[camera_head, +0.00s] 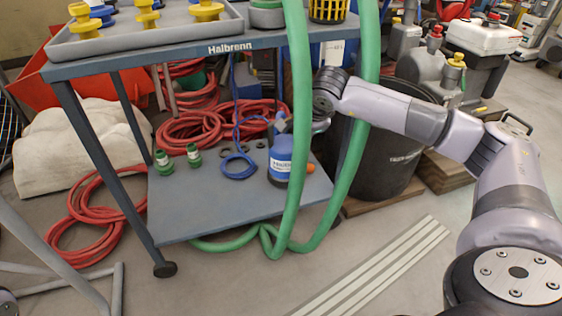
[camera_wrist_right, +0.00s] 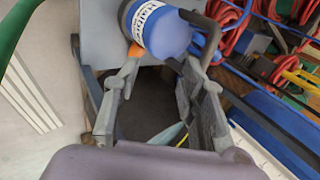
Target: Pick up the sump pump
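The sump pump is a blue cylinder (camera_head: 281,157) with a white label, upright on the lower shelf (camera_head: 220,206) of the cart. In the right wrist view the pump (camera_wrist_right: 168,30) lies just beyond my right fingertips, with a dark handle beside it. My right gripper (camera_wrist_right: 157,64) is open, its fingers apart with nothing visible between them. In the head view it is near the pump's top, partly hidden by a green hose; contact cannot be told. My left gripper is not in view.
Green hoses (camera_head: 300,70) hang in front of the shelf, close to my right arm. The cart's upper top (camera_head: 190,40) overhangs the pump. Green fittings (camera_head: 193,155) and a blue cord stand left of the pump. A black bin (camera_head: 385,150) is to the right.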

